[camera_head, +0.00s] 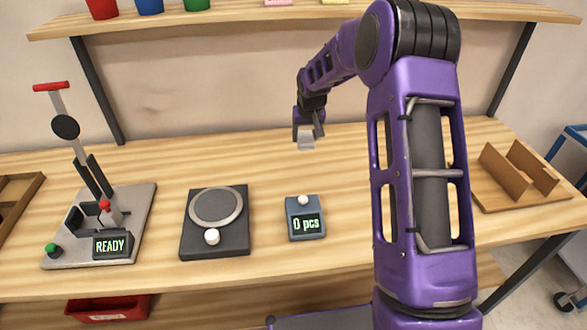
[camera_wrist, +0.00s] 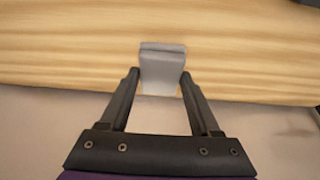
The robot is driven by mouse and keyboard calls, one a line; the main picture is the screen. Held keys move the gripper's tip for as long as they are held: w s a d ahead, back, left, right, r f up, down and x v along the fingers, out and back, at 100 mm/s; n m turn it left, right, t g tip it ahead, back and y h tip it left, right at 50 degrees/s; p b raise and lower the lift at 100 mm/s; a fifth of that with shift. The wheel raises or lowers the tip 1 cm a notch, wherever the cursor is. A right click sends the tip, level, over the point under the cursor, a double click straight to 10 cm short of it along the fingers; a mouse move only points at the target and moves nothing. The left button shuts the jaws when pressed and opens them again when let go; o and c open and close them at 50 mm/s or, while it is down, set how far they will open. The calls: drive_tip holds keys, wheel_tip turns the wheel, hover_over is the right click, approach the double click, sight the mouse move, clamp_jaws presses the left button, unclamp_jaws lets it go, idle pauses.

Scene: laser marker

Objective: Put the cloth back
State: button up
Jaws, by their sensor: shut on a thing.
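The cloth is a small light grey folded piece (camera_head: 306,143) near the back edge of the wooden table in the head view. It also shows in the wrist view (camera_wrist: 162,68), between and just beyond the fingertips. My gripper (camera_head: 308,131) points down and is shut on the cloth, with one finger on each side of it; it also shows in the wrist view (camera_wrist: 160,82). I cannot tell whether the cloth touches the table or hangs just above it.
On the table (camera_head: 250,165) stand a lever press marked READY (camera_head: 110,225), a black round-plated device (camera_head: 215,222), a counter showing 0 pcs (camera_head: 305,217) and a wooden divider holder (camera_head: 520,178). A shelf (camera_head: 240,14) with coloured cups runs above. The table around the cloth is clear.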

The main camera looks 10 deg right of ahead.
sight(305, 145)
drive_tip(key=shift+w+a+f, duration=0.1)
drive_tip(key=shift+w+a, duration=0.05)
drive_tip(key=shift+a, duration=0.1)
wheel_tip(305, 145, down, 10)
drive_tip(key=shift+r+b, duration=0.15)
drive_tip(key=shift+b, duration=0.15)
drive_tip(key=shift+f, duration=0.25)
drive_tip(key=o, duration=1.5)
drive_tip(key=shift+r, duration=0.1)
drive_tip(key=shift+c, duration=0.2)
drive_tip(key=shift+r, duration=0.25)
drive_tip(key=v, duration=1.1)
drive_tip(key=shift+r+p, duration=0.35)
drive_tip(key=shift+r, duration=0.05)
